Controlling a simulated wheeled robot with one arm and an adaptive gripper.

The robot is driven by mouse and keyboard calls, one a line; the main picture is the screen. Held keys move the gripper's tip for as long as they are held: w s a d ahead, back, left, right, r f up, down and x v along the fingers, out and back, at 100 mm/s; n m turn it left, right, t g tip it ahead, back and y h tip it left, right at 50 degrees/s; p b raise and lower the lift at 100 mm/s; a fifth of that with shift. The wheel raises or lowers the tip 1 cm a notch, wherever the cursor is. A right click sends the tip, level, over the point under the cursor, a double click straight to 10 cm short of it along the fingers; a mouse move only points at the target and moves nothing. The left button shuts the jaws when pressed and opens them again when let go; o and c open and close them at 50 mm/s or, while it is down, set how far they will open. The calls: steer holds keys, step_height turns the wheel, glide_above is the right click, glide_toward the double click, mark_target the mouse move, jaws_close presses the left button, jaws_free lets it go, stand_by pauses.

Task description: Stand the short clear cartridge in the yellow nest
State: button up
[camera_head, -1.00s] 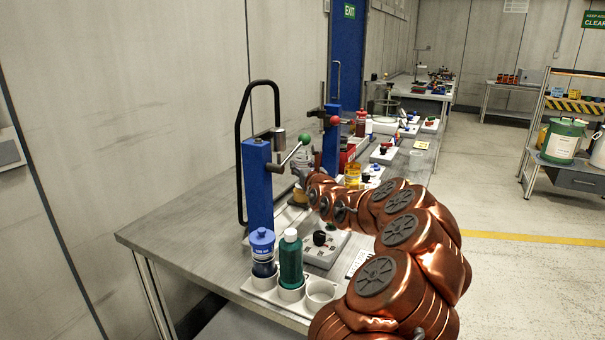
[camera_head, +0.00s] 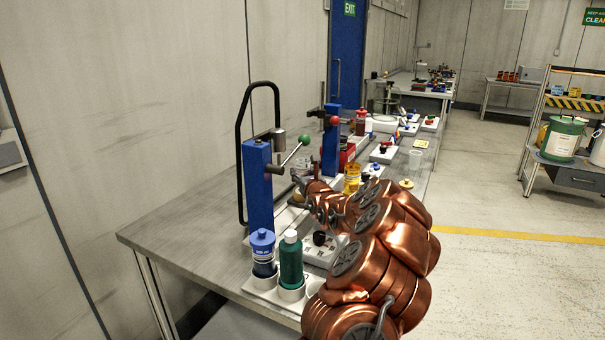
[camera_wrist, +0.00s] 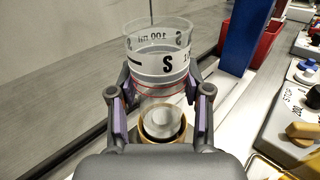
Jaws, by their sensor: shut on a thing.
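The short clear cartridge (camera_wrist: 160,62), marked with a black S and 100 ml, stands roughly upright between the fingers of my gripper (camera_wrist: 160,93), which is shut on it. A yellow-gold ring, the nest (camera_wrist: 151,138), shows around the cartridge's lower end in the wrist view. I cannot tell whether the cartridge rests in it or is just above. In the head view the cartridge (camera_head: 303,168) is small, beside the blue press column (camera_head: 258,185). My arm hides most of the gripper there.
The green-knobbed lever (camera_head: 292,155) juts out close to the cartridge. A blue-capped bottle (camera_head: 263,252) and a green bottle (camera_head: 291,260) stand in white holders at the near bench end. A yellow container (camera_head: 352,178) and a red bin (camera_wrist: 262,35) are farther along.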

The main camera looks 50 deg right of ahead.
steer(key=shift+f+b, duration=0.35)
steer(key=shift+f, duration=0.3)
steer(key=o, duration=1.1)
steer(key=shift+r, duration=0.2)
steer(key=shift+r+p, duration=0.5)
steer(key=shift+r, duration=0.05)
steer(key=shift+s+a+f+b, duration=0.2)
steer(key=shift+s+a+b, duration=0.1)
steer(key=shift+s, duration=0.4)
steer(key=shift+b+v, duration=0.55)
steer(key=shift+v, duration=4.7)
steer(key=shift+r, duration=0.15)
